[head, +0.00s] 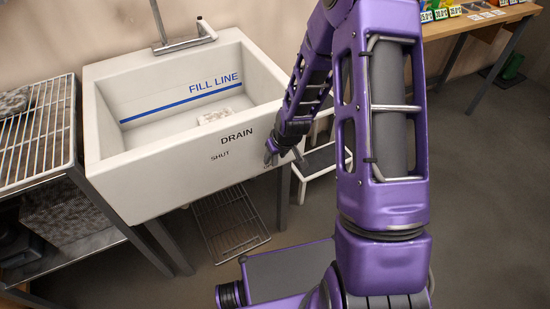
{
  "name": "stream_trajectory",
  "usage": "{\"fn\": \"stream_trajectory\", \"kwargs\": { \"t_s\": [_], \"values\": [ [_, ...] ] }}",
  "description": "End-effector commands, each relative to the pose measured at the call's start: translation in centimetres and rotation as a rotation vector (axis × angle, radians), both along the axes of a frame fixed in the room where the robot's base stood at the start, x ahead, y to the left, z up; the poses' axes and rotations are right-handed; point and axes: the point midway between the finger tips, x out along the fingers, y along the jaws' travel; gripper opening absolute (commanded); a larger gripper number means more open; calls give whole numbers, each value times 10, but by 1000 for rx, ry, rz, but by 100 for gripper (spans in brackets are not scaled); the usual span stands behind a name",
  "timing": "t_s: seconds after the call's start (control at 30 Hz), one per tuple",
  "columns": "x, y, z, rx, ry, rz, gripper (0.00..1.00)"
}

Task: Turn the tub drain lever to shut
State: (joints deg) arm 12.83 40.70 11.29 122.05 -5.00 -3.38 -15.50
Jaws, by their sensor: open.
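The white tub (150,182) stands against the wall at the left, with a blue fill line inside. Its front face carries the word DRAIN, with SHUT below it to the left and a partly covered word below it to the right. The drain lever cannot be made out; my gripper may hide it. My gripper (284,156) is at the right end of the tub's front face, to the right of the DRAIN label, pointing down. Its jaws are open, and I cannot tell whether they touch anything.
A wire rack shelf (40,115) stands to the left of the tub. A metal faucet (185,43) is above its back edge. A grate (230,222) lies below the tub. A white-framed bin (325,160) is right of my gripper. A wooden table (475,22) is at the back right.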

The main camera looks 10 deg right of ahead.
Motion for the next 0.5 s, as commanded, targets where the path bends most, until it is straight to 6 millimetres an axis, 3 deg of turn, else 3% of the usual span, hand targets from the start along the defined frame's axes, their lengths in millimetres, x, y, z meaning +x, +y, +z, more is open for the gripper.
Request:
{"fn": "stream_trajectory", "kwargs": {
  "t_s": [0.33, 0.37, 0.5],
  "values": [
    [2, 1, -5, 0, 0, 1, 55],
    [2, 1, -5, 0, 0, 1, 53],
    [2, 1, -5, 0, 0, 1, 28]
  ]
}}
